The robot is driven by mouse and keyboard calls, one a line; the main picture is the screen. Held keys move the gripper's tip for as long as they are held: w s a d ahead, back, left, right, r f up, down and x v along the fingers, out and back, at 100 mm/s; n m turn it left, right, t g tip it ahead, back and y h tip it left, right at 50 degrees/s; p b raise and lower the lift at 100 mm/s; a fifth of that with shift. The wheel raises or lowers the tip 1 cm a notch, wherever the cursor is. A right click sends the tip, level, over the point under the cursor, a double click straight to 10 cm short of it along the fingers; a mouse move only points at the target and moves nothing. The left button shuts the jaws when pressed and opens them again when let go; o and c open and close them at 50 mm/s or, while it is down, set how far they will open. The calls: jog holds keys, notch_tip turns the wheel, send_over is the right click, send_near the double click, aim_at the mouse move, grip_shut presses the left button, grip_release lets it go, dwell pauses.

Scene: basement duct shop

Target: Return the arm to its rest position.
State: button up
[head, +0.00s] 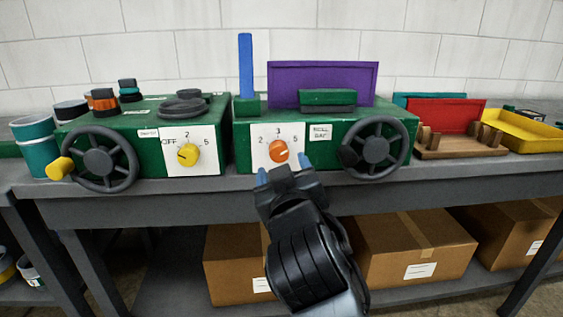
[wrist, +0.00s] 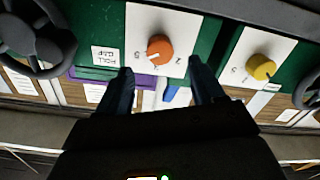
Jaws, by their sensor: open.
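My gripper (head: 280,172) is open and empty in front of the right green machine (head: 345,155), just below its orange knob (head: 279,151). In the wrist view my gripper (wrist: 160,88) shows two dark fingers spread apart, with the orange knob (wrist: 160,49) beyond and between them, not held. My arm reaches up from the bottom of the head view to the bench edge. Whether a fingertip touches the machine's white dial plate I cannot tell.
The grey bench (head: 190,209) carries another green machine with a yellow knob (head: 188,154). Black handwheels (head: 376,148) stick out at the front. A wooden rack (head: 455,147) and yellow tray (head: 525,128) stand at right. Cardboard boxes (head: 415,250) sit on the lower shelf.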

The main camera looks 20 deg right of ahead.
jog(key=shift+s+a, duration=0.15)
jog(key=shift+s, duration=0.35)
